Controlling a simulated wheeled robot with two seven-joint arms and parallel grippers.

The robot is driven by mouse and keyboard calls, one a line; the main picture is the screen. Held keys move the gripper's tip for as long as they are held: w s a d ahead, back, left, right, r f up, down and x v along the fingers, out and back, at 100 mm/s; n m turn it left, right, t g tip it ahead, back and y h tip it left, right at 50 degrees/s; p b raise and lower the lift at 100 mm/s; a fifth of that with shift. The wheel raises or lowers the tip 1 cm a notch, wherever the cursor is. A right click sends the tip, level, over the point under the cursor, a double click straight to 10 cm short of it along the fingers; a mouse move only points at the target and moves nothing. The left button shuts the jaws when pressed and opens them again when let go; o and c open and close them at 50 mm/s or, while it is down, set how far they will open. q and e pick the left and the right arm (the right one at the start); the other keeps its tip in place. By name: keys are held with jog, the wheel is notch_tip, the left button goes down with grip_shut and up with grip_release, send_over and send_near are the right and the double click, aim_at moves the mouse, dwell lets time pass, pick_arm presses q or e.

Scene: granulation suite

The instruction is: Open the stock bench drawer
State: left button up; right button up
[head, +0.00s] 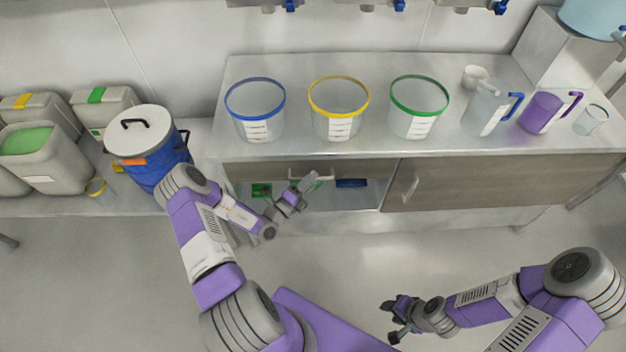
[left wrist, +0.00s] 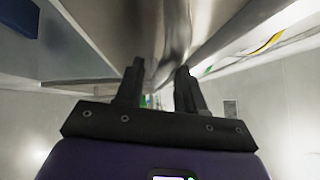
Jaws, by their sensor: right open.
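The stock bench (head: 480,140) has a steel top and a wood-faced drawer (head: 250,170) at its upper left. The drawer front looks flush under the bench top. A pale bar handle (head: 327,177) runs along its lower part, partly hidden by my left gripper (head: 305,187). That gripper is at the handle; contact cannot be told. In the left wrist view its two dark fingers (left wrist: 158,85) stand apart, with a blurred shiny metal surface beyond the tips. My right gripper (head: 394,320) is open and empty above the floor, away from the bench.
Blue-, yellow- and green-rimmed tubs (head: 338,108) stand on the bench, with jugs (head: 541,112) at right. An open shelf below the drawer holds a blue item (head: 351,183). A cupboard door (head: 470,182) is right of it. A blue drum (head: 150,160) stands left.

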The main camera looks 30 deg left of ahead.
pick_arm(q)
jog(key=shift+w+d+r, duration=0.1)
jog(key=shift+w+d, duration=0.05)
jog(key=shift+w, duration=0.45)
pick_arm(e)
jog(key=shift+f, duration=0.1)
pick_arm(q)
grip_shut()
